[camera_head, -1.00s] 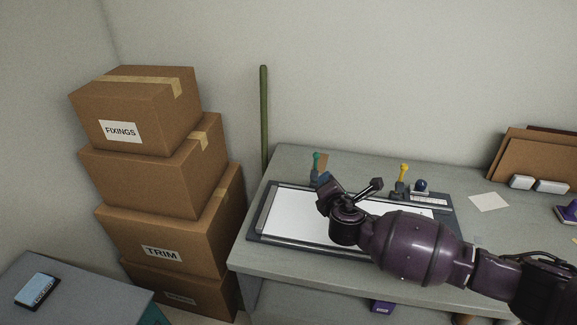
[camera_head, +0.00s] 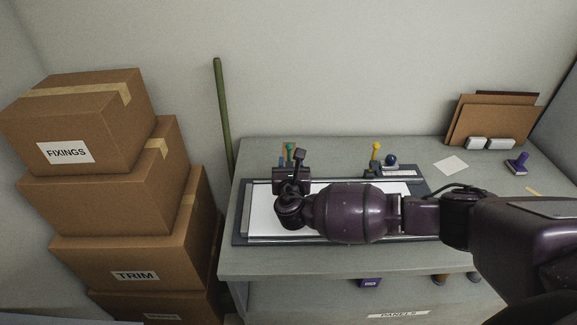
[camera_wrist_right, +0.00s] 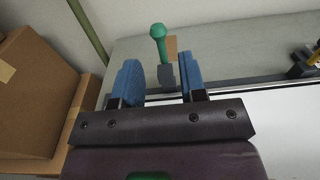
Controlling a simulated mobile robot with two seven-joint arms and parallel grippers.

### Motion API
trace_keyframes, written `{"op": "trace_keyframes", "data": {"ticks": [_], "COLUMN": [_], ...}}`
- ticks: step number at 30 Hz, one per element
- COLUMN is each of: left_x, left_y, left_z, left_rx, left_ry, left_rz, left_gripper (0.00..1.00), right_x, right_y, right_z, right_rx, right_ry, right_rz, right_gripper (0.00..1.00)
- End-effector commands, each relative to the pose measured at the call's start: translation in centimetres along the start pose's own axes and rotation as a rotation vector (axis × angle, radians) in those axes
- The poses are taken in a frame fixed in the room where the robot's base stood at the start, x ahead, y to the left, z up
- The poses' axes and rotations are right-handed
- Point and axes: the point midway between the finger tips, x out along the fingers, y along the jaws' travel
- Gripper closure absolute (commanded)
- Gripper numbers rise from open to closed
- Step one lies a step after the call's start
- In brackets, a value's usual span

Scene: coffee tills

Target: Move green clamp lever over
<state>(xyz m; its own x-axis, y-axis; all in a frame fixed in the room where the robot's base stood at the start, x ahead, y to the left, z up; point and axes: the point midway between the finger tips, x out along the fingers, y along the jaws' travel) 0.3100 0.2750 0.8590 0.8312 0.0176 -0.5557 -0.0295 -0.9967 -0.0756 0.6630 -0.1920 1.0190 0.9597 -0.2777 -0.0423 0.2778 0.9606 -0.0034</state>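The green clamp lever (camera_wrist_right: 159,42) stands upright on a dark block in the right wrist view, beyond and between my open fingers. It also shows in the head view (camera_head: 291,150) at the back left of the board fixture, partly hidden by my gripper. My right gripper (camera_wrist_right: 160,82) is open with blue finger pads and nothing between them; in the head view it is over the fixture's back left part (camera_head: 290,165). A yellow clamp lever (camera_head: 376,149) stands upright further right on the fixture. The fixture (camera_head: 240,225) has a dark frame and a white panel. My left gripper is not in view.
Stacked cardboard boxes (camera_head: 110,205) stand left of the bench (camera_head: 300,262). A green pole (camera_head: 222,115) leans by the wall. A dark blue ball-shaped knob (camera_head: 391,160), a paper (camera_head: 450,165) and a purple stamp-like object (camera_head: 517,162) are to the right.

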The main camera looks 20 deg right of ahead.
Motion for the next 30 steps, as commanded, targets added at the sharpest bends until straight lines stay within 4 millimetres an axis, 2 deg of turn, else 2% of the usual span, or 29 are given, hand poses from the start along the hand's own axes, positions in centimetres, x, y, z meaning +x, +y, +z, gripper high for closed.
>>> {"op": "trace_keyframes", "data": {"ticks": [10,18,23,30], "left_x": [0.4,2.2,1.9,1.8], "left_y": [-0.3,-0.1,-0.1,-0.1], "left_z": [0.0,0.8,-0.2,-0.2], "left_rx": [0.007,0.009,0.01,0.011], "left_ry": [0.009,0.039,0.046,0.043], "left_rz": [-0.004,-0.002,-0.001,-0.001], "left_gripper": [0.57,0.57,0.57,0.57], "right_x": [4.1,7.4,7.1,6.9], "right_y": [0.1,0.0,0.1,0.1], "right_z": [0.0,-0.4,0.0,0.2], "right_rx": [0.001,0.002,0.003,0.004], "right_ry": [-0.001,-0.001,0.001,-0.001], "right_rz": [0.001,0.0,0.001,0.001], "right_gripper": [0.62,0.62,0.86,0.88]}}
